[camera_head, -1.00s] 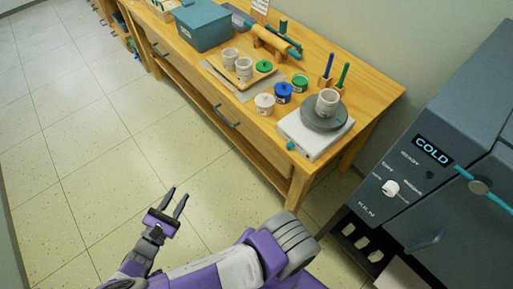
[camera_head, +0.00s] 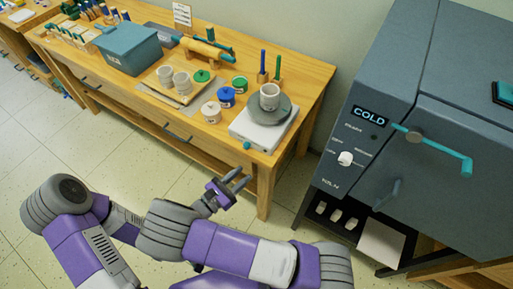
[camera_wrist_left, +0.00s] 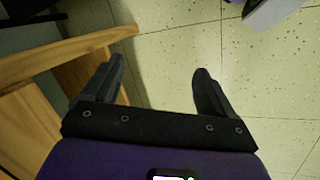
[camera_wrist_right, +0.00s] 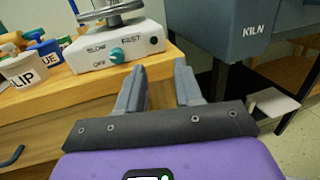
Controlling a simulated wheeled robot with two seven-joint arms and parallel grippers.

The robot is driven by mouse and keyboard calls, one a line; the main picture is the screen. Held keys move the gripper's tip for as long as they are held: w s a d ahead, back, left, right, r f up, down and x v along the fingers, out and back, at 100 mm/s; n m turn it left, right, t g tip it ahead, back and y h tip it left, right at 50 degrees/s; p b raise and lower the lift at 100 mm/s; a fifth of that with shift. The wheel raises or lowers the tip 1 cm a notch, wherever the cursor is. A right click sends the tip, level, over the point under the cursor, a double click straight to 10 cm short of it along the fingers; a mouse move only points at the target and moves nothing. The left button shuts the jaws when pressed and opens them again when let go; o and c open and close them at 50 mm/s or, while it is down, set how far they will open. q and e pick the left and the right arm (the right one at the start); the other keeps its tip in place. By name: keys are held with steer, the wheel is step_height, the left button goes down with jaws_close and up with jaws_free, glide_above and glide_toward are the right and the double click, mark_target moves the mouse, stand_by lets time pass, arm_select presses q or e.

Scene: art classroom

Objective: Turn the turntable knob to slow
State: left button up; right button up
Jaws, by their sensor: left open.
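The turntable (camera_head: 250,136) is a white box with a grey round wheel on top, at the table's front right corner.
The wooden table (camera_head: 298,115) also holds glaze pots (camera_head: 212,112), a tray with cups (camera_head: 160,85) and a teal box (camera_head: 128,47). A grey kiln (camera_head: 385,60) stands to the right. Tiled floor (camera_head: 95,150) is free in front of the table.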

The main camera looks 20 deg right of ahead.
mark_target(245, 148)
arm_select(q)
steer(key=shift+o, duration=0.8)
step_height(245, 148, up, 3)
steer(key=shift+p, duration=1.1)
arm_select(e)
steer(key=w+d+n+t+y, duration=0.1)
steer(key=w+n, duration=0.1)
steer(key=w, duration=0.1)
steer(key=w+d+n+t+y, duration=0.1)
steer(key=w+n, duration=0.1)
steer(key=w, duration=0.1)
steer(key=w+d+n+t, duration=0.1)
steer(key=w+d, duration=0.1)
steer(key=w, duration=0.1)
steer(key=shift+r+n+y, duration=0.1)
steer(key=shift+n+y, duration=0.3)
arm_select(q)
steer(key=shift+r, duration=0.3)
arm_select(e)
jaws_close()
